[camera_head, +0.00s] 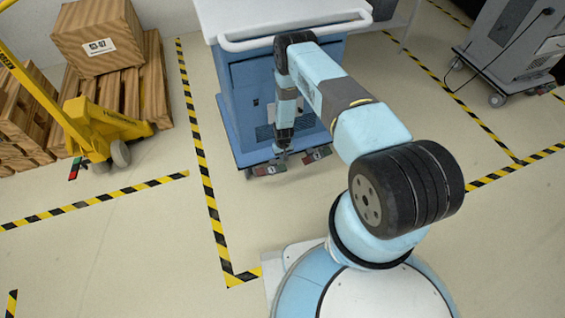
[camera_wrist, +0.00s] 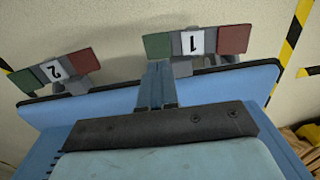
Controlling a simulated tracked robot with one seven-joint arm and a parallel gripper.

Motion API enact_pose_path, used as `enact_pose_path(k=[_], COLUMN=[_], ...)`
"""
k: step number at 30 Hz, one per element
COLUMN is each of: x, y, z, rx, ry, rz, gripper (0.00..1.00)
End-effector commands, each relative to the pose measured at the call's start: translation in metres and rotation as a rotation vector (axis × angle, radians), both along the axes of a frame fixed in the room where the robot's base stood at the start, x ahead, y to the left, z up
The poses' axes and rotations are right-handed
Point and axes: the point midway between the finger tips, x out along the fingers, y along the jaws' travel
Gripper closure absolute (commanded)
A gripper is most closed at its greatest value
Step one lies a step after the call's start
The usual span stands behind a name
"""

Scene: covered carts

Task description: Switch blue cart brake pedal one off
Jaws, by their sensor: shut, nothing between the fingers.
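The blue cart (camera_head: 243,110) with a white top stands ahead of me. Its two brake pedals are low on its near side. Pedal one (camera_wrist: 193,42) has a white label "1", upside down in the wrist view, between a green pad (camera_wrist: 158,45) and a red pad (camera_wrist: 234,39). It is the left pedal in the head view (camera_head: 268,170). Pedal two (camera_wrist: 52,72) is beside it, also green and red. My gripper (camera_wrist: 157,72) is shut and empty. Its fingertips are at the green pad of pedal one; I cannot tell if they touch.
A yellow pallet jack (camera_head: 95,125) and wooden pallets with a crate (camera_head: 105,38) stand at the left. A grey cart (camera_head: 505,45) stands at the far right. Yellow-black tape (camera_head: 200,150) marks the floor. The floor in front of the blue cart is clear.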

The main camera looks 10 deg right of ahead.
Motion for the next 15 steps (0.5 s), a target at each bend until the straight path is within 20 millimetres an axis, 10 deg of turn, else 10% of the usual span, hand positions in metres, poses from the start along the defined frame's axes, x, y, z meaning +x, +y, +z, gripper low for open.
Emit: enact_pose_path(k=[15], x=[0.000], y=[-0.001], z=[0.032], rx=[0.000], ry=[-0.001], rz=[-0.001], gripper=[1.00])
